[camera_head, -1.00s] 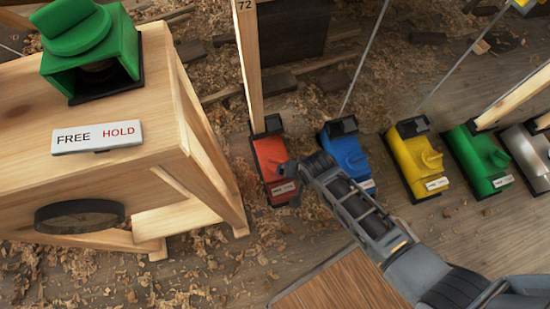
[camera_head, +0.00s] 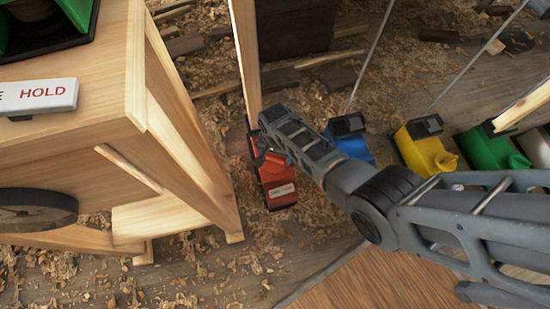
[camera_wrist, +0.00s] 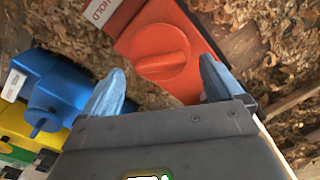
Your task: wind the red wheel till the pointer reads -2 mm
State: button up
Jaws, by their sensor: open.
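The red unit (camera_head: 277,173) stands on the floor at the foot of a wooden post. Its round red wheel with a raised grip bar shows in the wrist view (camera_wrist: 162,52).
Blue (camera_head: 350,138), yellow (camera_head: 425,148) and green (camera_head: 490,148) units stand in a row to the right. A wooden bench (camera_head: 110,70) with a FREE/HOLD plate (camera_head: 45,97) is close on the left. Wood shavings cover the floor.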

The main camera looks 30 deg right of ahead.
jog(key=shift+f+b, duration=0.35)
jog(key=shift+f, duration=0.75)
jog(key=c, duration=1)
jog(key=shift+r, duration=0.1)
jog(key=shift+c, duration=0.2)
